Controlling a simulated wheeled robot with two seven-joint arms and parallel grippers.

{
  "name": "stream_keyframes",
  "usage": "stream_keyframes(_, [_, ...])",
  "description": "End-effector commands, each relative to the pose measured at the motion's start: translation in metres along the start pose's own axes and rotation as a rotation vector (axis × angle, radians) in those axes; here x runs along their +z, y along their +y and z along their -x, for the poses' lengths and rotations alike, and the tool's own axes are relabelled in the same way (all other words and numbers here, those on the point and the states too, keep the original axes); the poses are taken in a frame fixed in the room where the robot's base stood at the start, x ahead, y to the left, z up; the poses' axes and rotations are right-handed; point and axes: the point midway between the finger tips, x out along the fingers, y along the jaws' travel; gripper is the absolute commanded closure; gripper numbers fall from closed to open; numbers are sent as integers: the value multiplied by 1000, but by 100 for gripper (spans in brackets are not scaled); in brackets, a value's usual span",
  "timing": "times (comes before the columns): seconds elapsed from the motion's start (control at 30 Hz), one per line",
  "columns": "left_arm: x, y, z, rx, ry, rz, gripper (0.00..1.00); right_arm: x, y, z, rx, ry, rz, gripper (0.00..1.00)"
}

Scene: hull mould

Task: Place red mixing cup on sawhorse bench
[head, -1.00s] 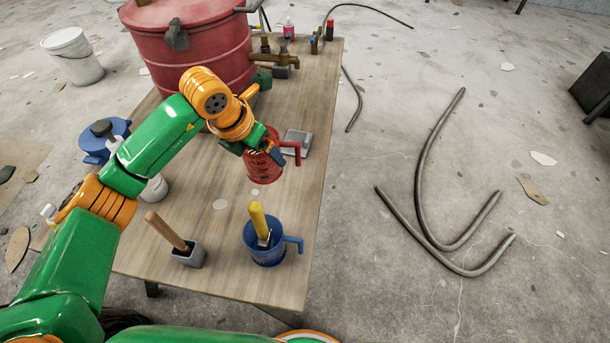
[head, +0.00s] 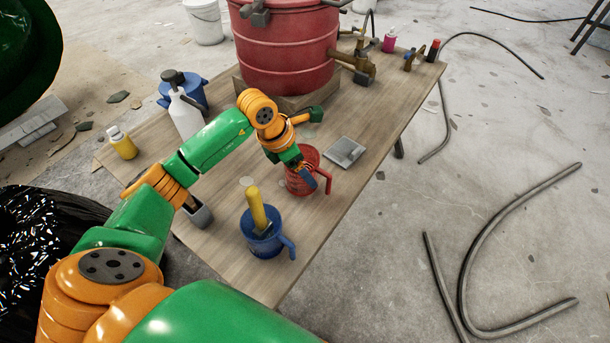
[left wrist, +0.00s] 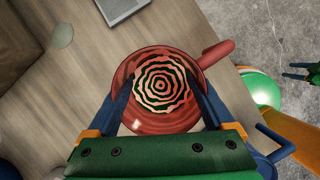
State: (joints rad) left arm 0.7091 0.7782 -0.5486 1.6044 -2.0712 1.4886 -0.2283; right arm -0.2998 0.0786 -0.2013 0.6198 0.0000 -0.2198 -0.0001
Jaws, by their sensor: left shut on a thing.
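The red mixing cup (head: 302,178) is upright over the wooden bench top (head: 345,195), near its right edge, with its handle pointing right. I cannot tell whether its base touches the wood. My left gripper (head: 304,176) is shut on the cup. In the left wrist view the cup (left wrist: 165,122) sits between the two fingers, its mouth showing dark and pale wavy rings. My right gripper (left wrist: 300,74) shows small at the right edge of the left wrist view; its opening is unclear.
A blue cup (head: 264,243) with a yellow-handled tool stands in front. A grey scale (head: 344,152) lies behind and right of the red cup. A red drum (head: 285,50), a white bottle (head: 184,112) and a blue container (head: 205,86) stand farther back. Hoses (head: 500,260) lie on the floor.

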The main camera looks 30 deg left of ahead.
Motion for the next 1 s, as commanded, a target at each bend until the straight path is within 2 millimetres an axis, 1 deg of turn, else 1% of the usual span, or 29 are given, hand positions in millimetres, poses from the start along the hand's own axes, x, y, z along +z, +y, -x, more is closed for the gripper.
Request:
stream_keyframes(0.03, [-4,-1,-11,-4,1,2,68,0,0,-2,0,0,0,50])
stream_keyframes(0.1, [-9,-1,-21,-2,1,2,68,0,0,-3,0,0,0,50])
stream_keyframes(0.3, [-8,0,-21,0,-1,0,68,0,1,-3,1,-1,-1,50])
stream_keyframes(0.4, [-10,0,-25,0,0,0,68,1,1,-6,2,-1,-1,50])
stream_keyframes(0.43, [-10,0,-24,0,0,0,11,1,1,-6,2,-1,-1,50])
stream_keyframes(0.47, [-9,0,-24,0,0,0,3,1,1,-5,2,-1,-1,50])
stream_keyframes(0.5, [-9,0,-24,0,0,0,0,1,1,-5,2,-1,-1,50])
stream_keyframes(0.67, [-9,0,-23,0,0,1,0,1,1,-5,2,-1,-1,50])
stream_keyframes(0.77, [-7,0,-16,1,-2,1,0,0,2,0,3,-1,-1,50])
stream_keyframes(0.87, [-7,1,6,4,-4,-1,0,0,2,3,3,-1,-1,50])
stream_keyframes(1.0, [-7,1,47,6,-2,-1,0,0,2,8,3,-1,-1,50])
